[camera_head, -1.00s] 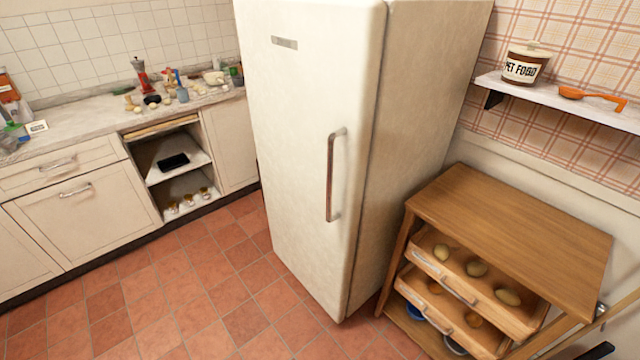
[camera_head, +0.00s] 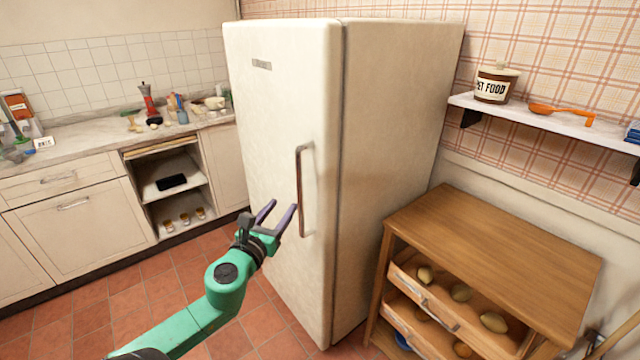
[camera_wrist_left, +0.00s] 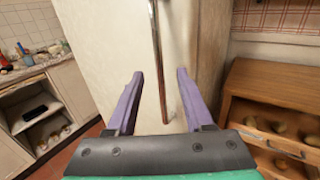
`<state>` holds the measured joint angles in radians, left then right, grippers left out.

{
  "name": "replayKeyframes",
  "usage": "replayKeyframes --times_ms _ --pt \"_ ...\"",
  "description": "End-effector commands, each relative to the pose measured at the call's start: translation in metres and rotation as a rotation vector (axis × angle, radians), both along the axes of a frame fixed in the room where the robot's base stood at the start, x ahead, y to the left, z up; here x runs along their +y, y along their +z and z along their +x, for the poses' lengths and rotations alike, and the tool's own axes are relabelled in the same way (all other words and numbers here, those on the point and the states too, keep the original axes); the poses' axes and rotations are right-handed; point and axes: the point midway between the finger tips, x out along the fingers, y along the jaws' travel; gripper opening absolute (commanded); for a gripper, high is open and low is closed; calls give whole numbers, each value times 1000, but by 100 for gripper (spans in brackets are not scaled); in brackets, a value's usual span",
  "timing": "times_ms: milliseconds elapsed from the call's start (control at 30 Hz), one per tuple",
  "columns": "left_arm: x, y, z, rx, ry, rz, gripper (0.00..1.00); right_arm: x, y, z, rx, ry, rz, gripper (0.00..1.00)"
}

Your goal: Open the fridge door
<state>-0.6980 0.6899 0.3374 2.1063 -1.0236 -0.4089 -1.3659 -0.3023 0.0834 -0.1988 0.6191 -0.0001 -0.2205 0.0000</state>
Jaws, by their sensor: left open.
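The white fridge (camera_head: 285,110) stands in the middle of the head view with its door shut. Its long vertical handle (camera_head: 299,190) is on the right side of the door. My left gripper (camera_head: 278,213) is open and empty, in front of the door just left of the handle's lower part in the head view. In the left wrist view, the handle (camera_wrist_left: 157,60) runs down between the two purple fingers of the left gripper (camera_wrist_left: 155,92), ahead of them. I cannot tell any contact. My right gripper is not in view.
A wooden cabinet (camera_head: 500,230) with open drawers of potato-like items stands right of the fridge. A wall shelf (camera_head: 560,122) holds a pet food jar (camera_head: 495,82) and an orange spoon (camera_head: 560,113). A cluttered counter (camera_head: 80,150) is at left. Tiled floor is clear before the fridge.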

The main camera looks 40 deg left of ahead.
Motion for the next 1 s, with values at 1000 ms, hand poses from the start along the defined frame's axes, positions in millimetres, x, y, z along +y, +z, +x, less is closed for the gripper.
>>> replayKeyframes --times_ms 1000 --pt "38 0 122 1 2 -6 22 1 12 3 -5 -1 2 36"
